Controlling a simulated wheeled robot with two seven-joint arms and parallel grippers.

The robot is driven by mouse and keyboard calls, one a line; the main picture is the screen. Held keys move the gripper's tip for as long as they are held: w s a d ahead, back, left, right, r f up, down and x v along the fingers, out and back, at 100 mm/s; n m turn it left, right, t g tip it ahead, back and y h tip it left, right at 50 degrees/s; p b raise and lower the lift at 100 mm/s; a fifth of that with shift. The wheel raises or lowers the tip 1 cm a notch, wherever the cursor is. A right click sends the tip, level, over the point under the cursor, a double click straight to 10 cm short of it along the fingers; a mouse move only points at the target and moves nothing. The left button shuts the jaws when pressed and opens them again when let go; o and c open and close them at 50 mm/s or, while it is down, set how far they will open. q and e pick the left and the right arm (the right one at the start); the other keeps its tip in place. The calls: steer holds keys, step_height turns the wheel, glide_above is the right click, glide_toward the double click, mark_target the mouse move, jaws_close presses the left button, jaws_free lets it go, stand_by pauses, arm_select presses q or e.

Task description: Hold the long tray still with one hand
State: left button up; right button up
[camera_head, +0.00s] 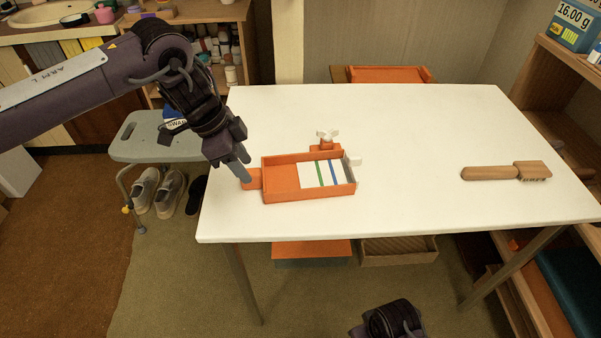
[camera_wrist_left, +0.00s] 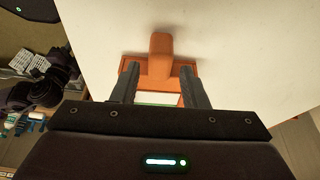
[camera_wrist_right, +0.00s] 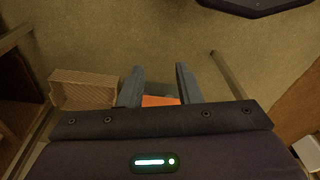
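The long orange tray (camera_head: 283,192) lies on the white table, left of its middle. White strips with green and blue lines (camera_head: 322,174) lie in its right part. An orange tab (camera_head: 253,179) sticks out from its left end. My left gripper (camera_head: 243,174) is at that tab. In the left wrist view, the tab (camera_wrist_left: 160,52) shows between the two open fingers, with a gap on each side. My right gripper (camera_wrist_right: 160,72) is open and empty, low in front of the table; only part of its arm shows at the bottom of the head view.
An orange piece with a white wing-shaped knob (camera_head: 326,140) stands behind the tray. A wooden brush (camera_head: 505,172) lies at the right of the white table (camera_head: 420,130). The table's middle is clear. A grey stool (camera_head: 150,148) and shoes (camera_head: 160,192) stand left of the table.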

mark_target(250, 171)
arm_select(q)
steer(key=shift+d+f+b, duration=0.25)
steer(key=shift+f+b, duration=0.35)
steer(key=shift+f, duration=0.1)
steer(key=shift+d+f+b, duration=0.1)
steer(key=shift+f+b, duration=0.25)
steer(key=shift+d+f+b, duration=0.1)
steer(key=shift+f+b, duration=0.15)
steer(key=shift+b, duration=0.05)
steer(key=shift+d+f+b, duration=0.25)
steer(key=shift+f+b, duration=0.3)
arm_select(e)
steer(key=shift+n+t+y, duration=0.4)
steer(key=shift+t+y, duration=0.1)
steer(key=shift+t, duration=0.4)
steer(key=shift+w+a+r, duration=0.2)
steer(key=shift+a+r, duration=0.45)
steer(key=shift+a, duration=0.15)
steer(key=shift+w+a+r, duration=0.2)
steer(key=shift+a+r, duration=0.4)
steer(key=shift+a, duration=0.2)
arm_select(q)
jaws_close()
steer(key=shift+f, duration=0.1)
